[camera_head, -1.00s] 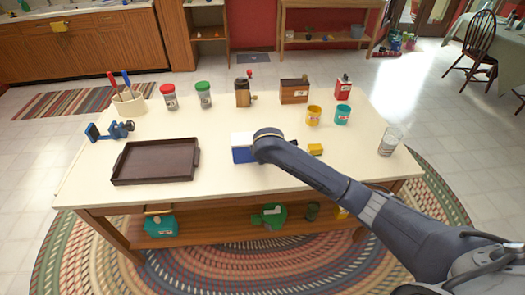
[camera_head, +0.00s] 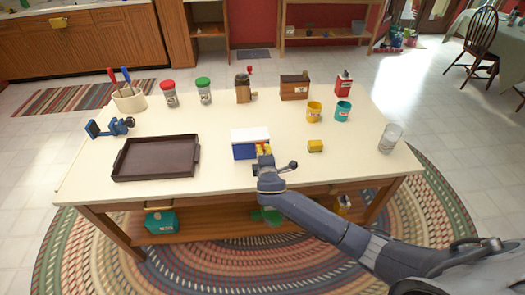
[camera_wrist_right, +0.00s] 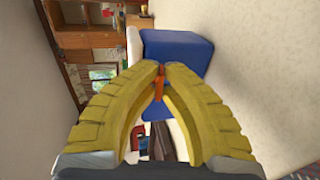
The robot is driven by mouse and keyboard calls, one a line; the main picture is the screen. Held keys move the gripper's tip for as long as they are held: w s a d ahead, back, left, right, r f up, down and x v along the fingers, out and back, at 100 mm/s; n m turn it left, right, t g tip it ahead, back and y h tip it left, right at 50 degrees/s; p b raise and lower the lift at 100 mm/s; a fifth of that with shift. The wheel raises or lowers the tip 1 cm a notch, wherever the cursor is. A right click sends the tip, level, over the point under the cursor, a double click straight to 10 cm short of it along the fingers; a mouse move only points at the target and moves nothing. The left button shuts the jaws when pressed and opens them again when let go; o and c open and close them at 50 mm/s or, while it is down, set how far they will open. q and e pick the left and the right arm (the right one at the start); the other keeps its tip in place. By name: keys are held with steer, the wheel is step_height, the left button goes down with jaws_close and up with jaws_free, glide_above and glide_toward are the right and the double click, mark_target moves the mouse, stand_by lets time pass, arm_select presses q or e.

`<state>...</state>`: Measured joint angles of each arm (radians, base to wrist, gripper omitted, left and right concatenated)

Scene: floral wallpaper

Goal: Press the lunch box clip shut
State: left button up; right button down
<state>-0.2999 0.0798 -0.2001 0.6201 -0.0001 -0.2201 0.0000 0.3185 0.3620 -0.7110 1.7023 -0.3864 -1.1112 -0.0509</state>
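The lunch box (camera_head: 243,153) is blue with a white lid (camera_head: 250,134) and stands near the table's front edge. The lid looks down. In the right wrist view the blue box (camera_wrist_right: 180,48) lies just beyond my fingertips. A small orange clip (camera_wrist_right: 158,84) shows at the narrow gap between the fingers. My left gripper is out of view.
A glass (camera_head: 390,138) stands at the right edge. Jars, cups and a grinder (camera_head: 243,90) stand further back.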

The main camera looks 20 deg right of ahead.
steer(key=shift+w+f+t, duration=0.2)
steer(key=shift+f+t, duration=0.15)
steer(key=shift+t, duration=0.65)
steer(key=shift+w+t, duration=0.1)
steer(key=shift+t, duration=0.4)
steer(key=c, duration=1.8)
jaws_free()
steer(key=shift+c, duration=0.2)
steer(key=s+a, duration=0.2)
steer(key=s, duration=0.9)
steer(key=shift+s, duration=0.4)
steer(key=shift+f, duration=0.1)
